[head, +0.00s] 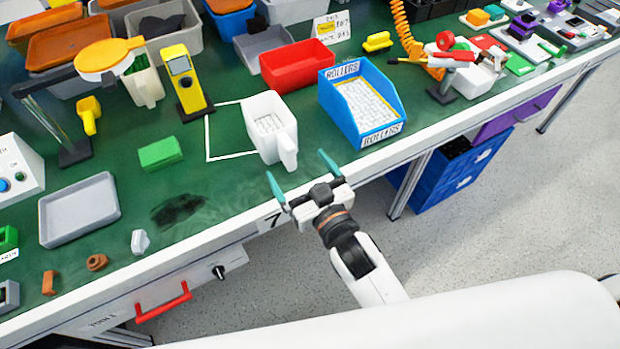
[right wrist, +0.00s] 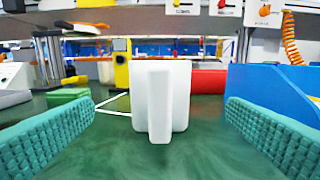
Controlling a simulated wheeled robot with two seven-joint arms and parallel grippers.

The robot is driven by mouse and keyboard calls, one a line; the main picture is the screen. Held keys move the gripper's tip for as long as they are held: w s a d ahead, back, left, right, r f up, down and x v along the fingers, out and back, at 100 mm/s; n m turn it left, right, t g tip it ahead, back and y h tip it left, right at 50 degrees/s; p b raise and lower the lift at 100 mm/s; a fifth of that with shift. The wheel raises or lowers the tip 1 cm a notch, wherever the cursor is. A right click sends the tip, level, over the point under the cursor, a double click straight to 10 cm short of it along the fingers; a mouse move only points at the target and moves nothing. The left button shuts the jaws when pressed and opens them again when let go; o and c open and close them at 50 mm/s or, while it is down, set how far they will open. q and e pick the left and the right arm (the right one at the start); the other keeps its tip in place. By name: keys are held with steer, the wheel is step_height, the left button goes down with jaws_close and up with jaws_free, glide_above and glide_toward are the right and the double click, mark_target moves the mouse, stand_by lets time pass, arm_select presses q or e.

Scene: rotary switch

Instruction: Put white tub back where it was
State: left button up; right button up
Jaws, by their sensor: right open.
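The white tub (head: 268,131) stands upright on the green bench, its handle side facing the front edge. It overlaps the right part of a white outlined square (head: 208,142) on the bench top. My right gripper (head: 303,173) is open and empty at the bench's front edge, just short of the tub. In the right wrist view the tub (right wrist: 160,95) stands ahead, centred between the two teal fingers (right wrist: 160,138) and apart from both. My left gripper is not in view.
A blue rollers bin (head: 343,125) stands close right of the tub, and a red bin (head: 297,66) behind it. A yellow device (head: 186,83) and a green block (head: 160,153) are to the left. A grey tray (head: 80,208) lies further left. The bench front near my gripper is clear.

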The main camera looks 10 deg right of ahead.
steer(key=v, duration=0.4)
stand_by(0.5)
